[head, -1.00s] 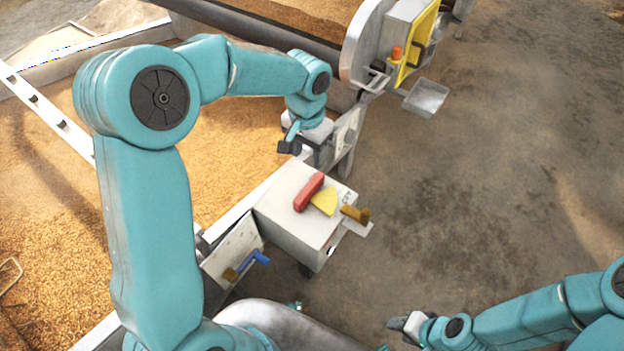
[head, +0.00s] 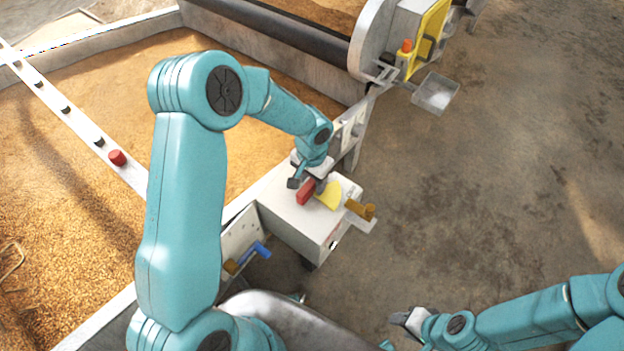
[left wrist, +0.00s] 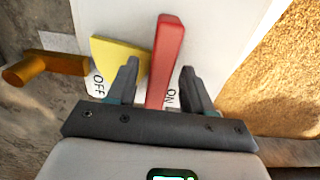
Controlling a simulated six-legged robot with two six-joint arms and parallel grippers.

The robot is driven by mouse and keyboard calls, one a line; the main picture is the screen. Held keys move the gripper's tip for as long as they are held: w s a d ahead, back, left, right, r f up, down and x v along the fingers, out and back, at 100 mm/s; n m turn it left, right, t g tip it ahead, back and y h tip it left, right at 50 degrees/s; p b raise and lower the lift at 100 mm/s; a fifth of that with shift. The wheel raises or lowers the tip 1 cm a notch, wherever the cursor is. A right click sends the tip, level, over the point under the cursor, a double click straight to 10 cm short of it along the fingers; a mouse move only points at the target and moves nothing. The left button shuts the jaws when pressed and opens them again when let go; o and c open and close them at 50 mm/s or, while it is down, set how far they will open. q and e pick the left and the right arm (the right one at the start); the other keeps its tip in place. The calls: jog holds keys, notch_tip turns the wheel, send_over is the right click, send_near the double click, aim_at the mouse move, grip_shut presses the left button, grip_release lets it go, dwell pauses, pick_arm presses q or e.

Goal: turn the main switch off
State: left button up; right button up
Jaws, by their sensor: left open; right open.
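The main switch is a red handle (head: 305,192) on top of a white box (head: 288,212), beside a yellow plate (head: 329,196). In the left wrist view the red handle (left wrist: 166,62) stands between my left gripper's two open fingers (left wrist: 155,88), with visible room on both sides. There the handle's near end is by the "ON" label (left wrist: 171,97), and the "OFF" label (left wrist: 98,86) is at the yellow plate's left. In the head view my left gripper (head: 307,187) is over the box top and partly covers the handle. My right gripper (head: 408,320) is open and empty, low over the floor.
A brown lever (head: 361,209) sticks out from the box's right side. A blue handle (head: 260,250) is on a panel left of the box. A grain bed (head: 80,190) lies to the left. The floor at right is clear.

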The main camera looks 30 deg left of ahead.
pick_arm(q)
jog(key=shift+f, duration=0.15)
grip_shut()
